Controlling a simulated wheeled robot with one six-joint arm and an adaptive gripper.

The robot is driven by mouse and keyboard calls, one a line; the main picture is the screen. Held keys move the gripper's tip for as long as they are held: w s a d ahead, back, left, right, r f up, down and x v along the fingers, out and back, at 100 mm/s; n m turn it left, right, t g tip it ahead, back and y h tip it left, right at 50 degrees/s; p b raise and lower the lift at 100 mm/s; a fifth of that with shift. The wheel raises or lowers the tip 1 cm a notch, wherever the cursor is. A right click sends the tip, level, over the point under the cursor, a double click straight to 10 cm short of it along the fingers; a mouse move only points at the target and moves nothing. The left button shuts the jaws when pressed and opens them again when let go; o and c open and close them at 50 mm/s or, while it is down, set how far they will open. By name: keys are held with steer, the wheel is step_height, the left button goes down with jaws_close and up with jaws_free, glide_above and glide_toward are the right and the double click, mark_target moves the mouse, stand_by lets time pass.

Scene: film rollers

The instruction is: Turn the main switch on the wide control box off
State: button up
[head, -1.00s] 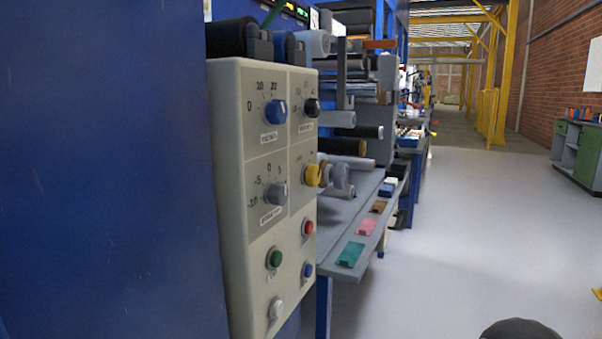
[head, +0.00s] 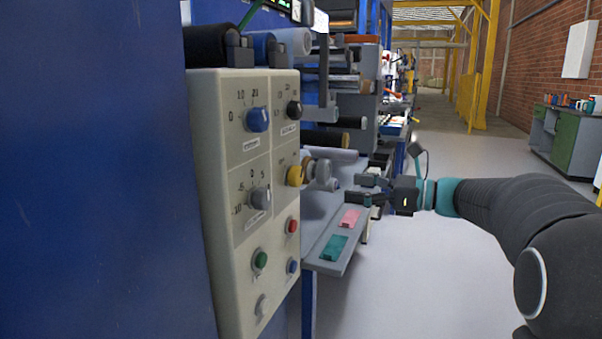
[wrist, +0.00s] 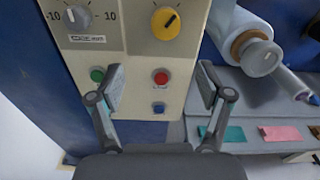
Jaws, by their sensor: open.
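The wide control box (head: 225,190) is a beige panel mounted at the left in the head view. It carries a blue knob (head: 257,119), a black knob (head: 294,109), a grey knob (head: 260,197) and a yellow knob (head: 295,176). Below them are green, red and blue buttons and a pale switch (head: 262,305). I cannot tell which one is the main switch. The yellow knob also shows in the wrist view (wrist: 165,22), with a dark pointer mark tilted to the upper right. My gripper (head: 365,190) is open and empty, apart from the panel; in the wrist view its fingers (wrist: 160,90) frame the red button.
Grey rollers (wrist: 252,50) stick out right of the box. A grey shelf (head: 322,262) with green and pink pads lies below them. Open floor (head: 440,290) lies to the right, with a green cabinet (head: 565,140) farther back.

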mark_target(301, 176)
steer(key=x, duration=0.9)
steer(key=r+x, duration=0.1)
steer(key=x, duration=0.3)
steer(key=shift+w+a+p, duration=0.15)
steer(key=shift+w+p, duration=0.15)
steer(key=shift+w, duration=0.2)
steer(key=c, duration=1.2)
